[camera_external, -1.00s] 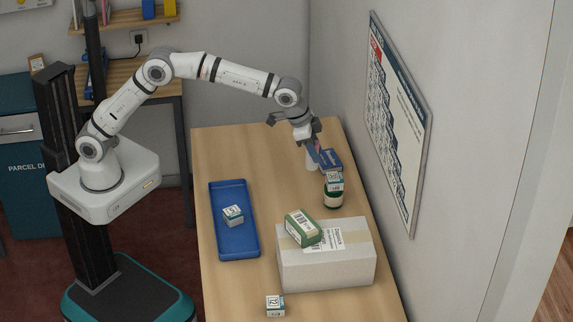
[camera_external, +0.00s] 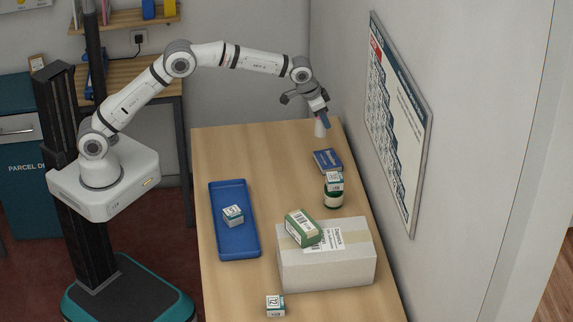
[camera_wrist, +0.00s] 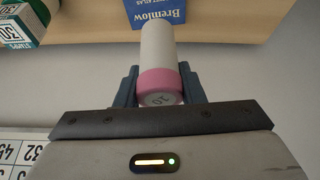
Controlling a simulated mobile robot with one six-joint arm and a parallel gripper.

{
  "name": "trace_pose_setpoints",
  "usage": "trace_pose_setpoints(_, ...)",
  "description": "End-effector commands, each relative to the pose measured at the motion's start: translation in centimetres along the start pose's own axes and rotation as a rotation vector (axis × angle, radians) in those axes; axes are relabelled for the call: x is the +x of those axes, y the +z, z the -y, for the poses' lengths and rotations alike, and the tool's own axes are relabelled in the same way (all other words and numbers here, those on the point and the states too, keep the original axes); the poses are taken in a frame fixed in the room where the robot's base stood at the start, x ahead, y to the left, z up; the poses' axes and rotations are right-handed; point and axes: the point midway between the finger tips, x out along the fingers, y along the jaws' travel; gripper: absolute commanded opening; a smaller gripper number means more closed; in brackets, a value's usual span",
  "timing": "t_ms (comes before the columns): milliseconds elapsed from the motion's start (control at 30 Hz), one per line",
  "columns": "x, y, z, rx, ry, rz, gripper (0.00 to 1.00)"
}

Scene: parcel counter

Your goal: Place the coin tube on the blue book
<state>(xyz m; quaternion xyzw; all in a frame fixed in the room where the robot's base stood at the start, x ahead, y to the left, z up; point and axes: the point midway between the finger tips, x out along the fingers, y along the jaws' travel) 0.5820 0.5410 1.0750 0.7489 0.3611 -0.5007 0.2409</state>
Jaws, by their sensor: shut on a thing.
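My gripper (camera_external: 322,116) is shut on the coin tube (camera_external: 320,129), a white cylinder with a pink end. In the wrist view the coin tube (camera_wrist: 158,52) sits between the two dark fingers (camera_wrist: 158,86), its pink end toward the camera. The gripper holds it in the air above the far right part of the counter. The blue book (camera_external: 327,161) lies flat on the counter near the wall, lower in the external picture than the tube. In the wrist view the book (camera_wrist: 157,10) shows beyond the tube, partly cut off by the frame edge.
A dark green round item (camera_external: 332,199) with a small white-and-green box (camera_external: 335,181) on it stands right by the book. A large parcel (camera_external: 325,262) with a green box (camera_external: 303,229) on top, a blue tray (camera_external: 235,249) and a small box (camera_external: 275,306) are nearer. The wall is close on the right.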

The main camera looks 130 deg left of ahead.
Motion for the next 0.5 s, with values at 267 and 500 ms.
trace_pose_setpoints(267,4.4,1.9,0.0,0.001,0.0,0.002,0.05)
trace_pose_setpoints(500,6.3,2.7,0.0,0.001,0.0,0.001,0.05)
